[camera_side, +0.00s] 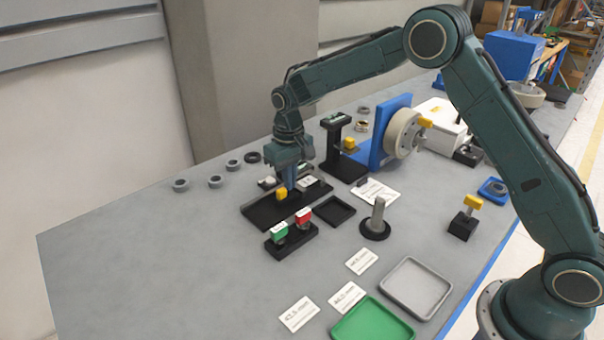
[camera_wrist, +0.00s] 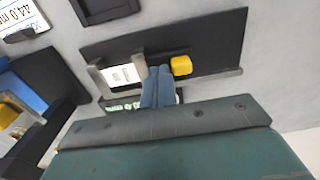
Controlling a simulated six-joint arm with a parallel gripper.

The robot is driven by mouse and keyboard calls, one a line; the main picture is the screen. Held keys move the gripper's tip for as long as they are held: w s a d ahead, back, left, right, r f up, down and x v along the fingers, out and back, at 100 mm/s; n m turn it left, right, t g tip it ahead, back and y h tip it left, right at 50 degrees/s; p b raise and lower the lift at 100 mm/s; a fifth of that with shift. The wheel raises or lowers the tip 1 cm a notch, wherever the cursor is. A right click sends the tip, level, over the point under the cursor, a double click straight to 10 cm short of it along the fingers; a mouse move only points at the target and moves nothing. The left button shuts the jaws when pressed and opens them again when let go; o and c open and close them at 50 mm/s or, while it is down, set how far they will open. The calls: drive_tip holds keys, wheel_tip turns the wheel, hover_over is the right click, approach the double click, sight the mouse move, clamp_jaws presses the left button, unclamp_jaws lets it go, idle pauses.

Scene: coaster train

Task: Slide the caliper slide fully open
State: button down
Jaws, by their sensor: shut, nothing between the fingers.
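The caliper lies on a black base plate (camera_side: 262,212), which also shows in the wrist view (camera_wrist: 215,35). Its slide carries a yellow knob (camera_side: 282,194), seen in the wrist view (camera_wrist: 181,65) on the grey beam (camera_wrist: 215,74). A white readout label (camera_wrist: 125,75) and a pale jaw sit at the left of the beam there. My gripper (camera_side: 291,188) is shut and empty, pointing down over the caliper. In the wrist view its blue fingertips (camera_wrist: 159,70) are between the label and the knob, close beside the knob; I cannot tell whether they touch it. The fingers hide part of the beam.
In the side view, a stand with green and red blocks (camera_side: 290,242) is in front of the caliper. A black tray (camera_side: 334,221) and a grey post (camera_side: 377,214) are to the right. Several grey rings lie behind left. The table's left front is clear.

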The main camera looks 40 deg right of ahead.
sight(285, 188)
drive_tip(key=shift+a, duration=1.2)
idle(0.6)
drive_tip(key=shift+r, duration=0.15)
drive_tip(key=shift+d+r, duration=0.2)
drive_tip(key=shift+r, duration=0.75)
drive_tip(key=shift+d+r, duration=0.15)
drive_tip(key=shift+r, duration=0.75)
drive_tip(key=shift+s+r, duration=0.1)
drive_tip(key=shift+r, duration=0.1)
drive_tip(key=s+d+r+t, duration=0.1)
drive_tip(key=s+d+r, duration=0.1)
drive_tip(key=s+r, duration=0.6)
drive_tip(key=s+d+r+t, duration=0.2)
drive_tip(key=s+d+r, duration=0.1)
drive_tip(key=s+r, duration=0.45)
drive_tip(key=s+d+t, duration=0.2)
drive_tip(key=s, duration=1.8)
drive_tip(key=shift+s+d+f+t, duration=0.2)
drive_tip(key=shift+s+d+t, duration=0.1)
drive_tip(key=shift+d, duration=0.1)
